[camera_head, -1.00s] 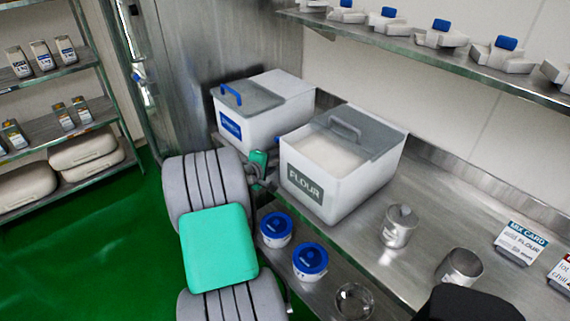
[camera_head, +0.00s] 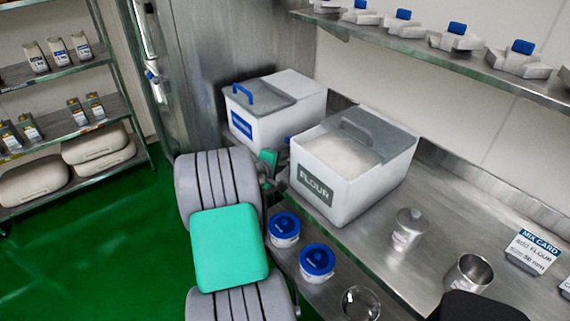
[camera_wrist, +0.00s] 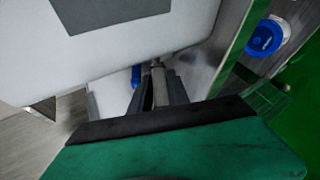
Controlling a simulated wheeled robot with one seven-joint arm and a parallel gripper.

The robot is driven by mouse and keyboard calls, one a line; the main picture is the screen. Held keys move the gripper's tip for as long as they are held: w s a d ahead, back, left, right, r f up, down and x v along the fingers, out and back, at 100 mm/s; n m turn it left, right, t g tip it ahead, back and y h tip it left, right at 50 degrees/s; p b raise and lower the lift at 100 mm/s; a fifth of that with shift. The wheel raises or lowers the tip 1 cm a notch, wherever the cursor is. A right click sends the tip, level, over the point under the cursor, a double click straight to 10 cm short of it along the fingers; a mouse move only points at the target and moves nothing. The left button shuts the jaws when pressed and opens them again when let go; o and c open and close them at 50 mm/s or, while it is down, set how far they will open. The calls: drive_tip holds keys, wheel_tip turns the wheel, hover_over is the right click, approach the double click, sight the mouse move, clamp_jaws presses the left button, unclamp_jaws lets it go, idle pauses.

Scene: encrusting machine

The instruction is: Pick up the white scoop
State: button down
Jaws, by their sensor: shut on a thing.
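No scoop shows clearly as a whole in either view. My gripper (camera_wrist: 160,88) is shut on a slim grey piece (camera_wrist: 157,63) beside the white flour bin (camera_wrist: 60,50); I cannot tell if this piece is part of the white scoop. A small blue piece (camera_wrist: 135,76) shows just left of the fingers, and a blue bit (camera_head: 288,139) shows between the bins in the head view. There my gripper is beside the front of the flour bin (camera_head: 370,190), its fingertips mostly hidden by my arm.
A second white bin with a blue handle (camera_head: 285,122) stands behind. Two blue-lidded tubs (camera_head: 284,228) (camera_head: 317,262) sit close to my arm. Metal cups (camera_head: 408,230) (camera_head: 468,272) and a mix card (camera_head: 532,249) stand on the steel counter. A shelf (camera_head: 440,57) holds several white items with blue tops.

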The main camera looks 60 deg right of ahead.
wheel_tip(320, 180, up, 28)
drive_tip(key=b, duration=0.1)
drive_tip(key=shift+b, duration=0.3)
drive_tip(key=c, duration=1.9)
unclamp_jaws()
clamp_jaws()
drive_tip(key=shift+f, duration=0.1)
